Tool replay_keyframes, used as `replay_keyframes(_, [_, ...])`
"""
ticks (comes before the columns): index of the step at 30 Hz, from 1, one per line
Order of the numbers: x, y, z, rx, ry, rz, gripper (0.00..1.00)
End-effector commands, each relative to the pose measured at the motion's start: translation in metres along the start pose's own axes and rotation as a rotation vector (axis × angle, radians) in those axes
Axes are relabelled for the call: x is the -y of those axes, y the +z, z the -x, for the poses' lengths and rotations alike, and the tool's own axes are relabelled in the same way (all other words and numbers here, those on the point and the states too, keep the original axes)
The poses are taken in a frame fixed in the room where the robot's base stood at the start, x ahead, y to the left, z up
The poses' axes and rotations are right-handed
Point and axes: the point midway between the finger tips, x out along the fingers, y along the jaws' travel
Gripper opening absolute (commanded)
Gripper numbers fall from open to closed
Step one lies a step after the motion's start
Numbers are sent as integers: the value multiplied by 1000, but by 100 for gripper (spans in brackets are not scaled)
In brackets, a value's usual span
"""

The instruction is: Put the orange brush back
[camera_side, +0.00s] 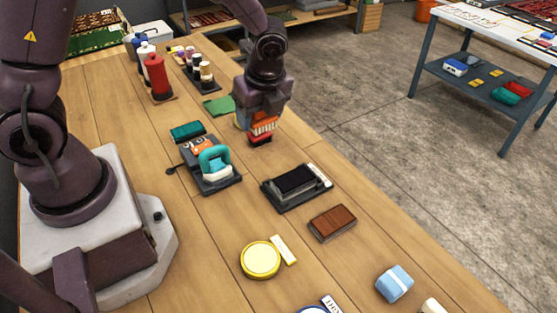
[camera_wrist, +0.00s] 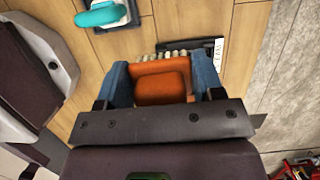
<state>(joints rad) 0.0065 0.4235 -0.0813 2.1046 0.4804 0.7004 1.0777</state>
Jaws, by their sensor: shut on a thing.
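The orange brush (camera_side: 265,127) is held in my gripper (camera_side: 262,120), above the wooden table. In the wrist view the orange brush (camera_wrist: 162,87) sits between the two blue fingers of my gripper (camera_wrist: 163,82), which are shut on it. A row of pale bristles shows at its far edge. In the side view a red part shows under the brush; I cannot tell what it is. A black tray (camera_side: 291,202) with a dark inside and a white label strip stands on the table, nearer the camera than the brush. Part of this tray (camera_wrist: 208,46) shows beyond the brush in the wrist view.
A grey stand (camera_side: 222,187) with a teal-handled tool (camera_side: 215,158) is left of the tray. A brown block (camera_side: 333,222), a yellow round tin (camera_side: 260,260) and a blue-white block (camera_side: 394,283) lie nearer the camera. Bottles, including a red one (camera_side: 156,76), stand at the back.

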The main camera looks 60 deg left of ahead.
Motion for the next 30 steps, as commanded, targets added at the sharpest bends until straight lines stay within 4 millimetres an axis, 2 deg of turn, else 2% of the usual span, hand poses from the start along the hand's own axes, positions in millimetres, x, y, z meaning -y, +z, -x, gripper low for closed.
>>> replay_keyframes(1, [-18, 7, -2, 1, 0, 1, 39])
replay_keyframes(6, [-61, 16, -13, 0, -2, -7, 39])
replay_keyframes(9, [-75, 17, -19, -1, -5, -14, 39])
replay_keyframes(12, [-78, 14, -25, -1, -7, -24, 39])
replay_keyframes(17, [-47, 13, -40, 0, -9, -26, 39])
replay_keyframes(24, [12, 12, -68, 0, -8, -26, 39])
replay_keyframes(30, [41, 5, -104, 0, -8, -28, 39])
